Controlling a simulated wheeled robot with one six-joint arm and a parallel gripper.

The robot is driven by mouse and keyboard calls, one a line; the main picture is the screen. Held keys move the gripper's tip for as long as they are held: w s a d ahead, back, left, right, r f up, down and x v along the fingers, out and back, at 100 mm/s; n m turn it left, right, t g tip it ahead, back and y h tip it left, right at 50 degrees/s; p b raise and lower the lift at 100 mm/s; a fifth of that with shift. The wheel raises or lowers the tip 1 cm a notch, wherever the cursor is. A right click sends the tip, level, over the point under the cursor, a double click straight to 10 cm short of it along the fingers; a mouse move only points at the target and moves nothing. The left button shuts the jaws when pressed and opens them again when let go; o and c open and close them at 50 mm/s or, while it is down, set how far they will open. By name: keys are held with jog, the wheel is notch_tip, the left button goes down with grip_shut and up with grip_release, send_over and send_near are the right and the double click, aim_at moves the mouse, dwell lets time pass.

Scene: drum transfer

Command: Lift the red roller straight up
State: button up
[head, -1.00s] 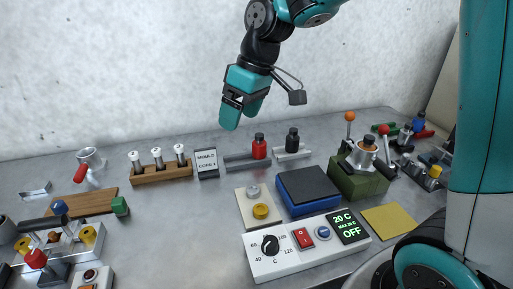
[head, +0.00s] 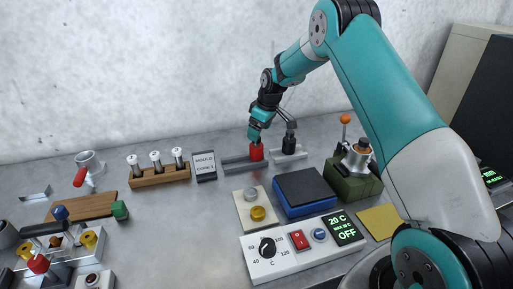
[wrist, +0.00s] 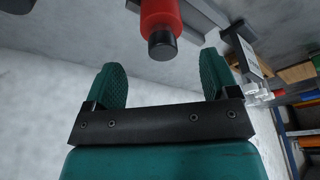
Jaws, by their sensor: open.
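The red roller (head: 256,153) stands upright at the right end of a dark grey rail (head: 236,164), near the wall. My gripper (head: 255,136) is directly above it, fingers pointing down and hiding its black top in the head view. In the wrist view the red roller (wrist: 160,14) with its black end cap (wrist: 162,47) shows centred between my open fingers (wrist: 160,68). The cap lies about level with the fingertips in that picture. The fingers are apart from the roller, with a gap on both sides.
A black roller (head: 289,146) on a light rail stands close to the right. A "Mould cores" sign (head: 205,166) and a wooden rack (head: 159,177) stand left. A blue box (head: 304,190) and a green block with a clamp (head: 353,184) are in front and right.

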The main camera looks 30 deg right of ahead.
aim_at(255, 144)
jog(key=shift+p+x, duration=1.3)
jog(key=shift+x, duration=2.1)
jog(key=shift+s+a, duration=0.1)
jog(key=shift+s, duration=0.05)
jog(key=c, duration=1.1)
jog(key=shift+c, duration=0.5)
jog(key=shift+r, duration=0.15)
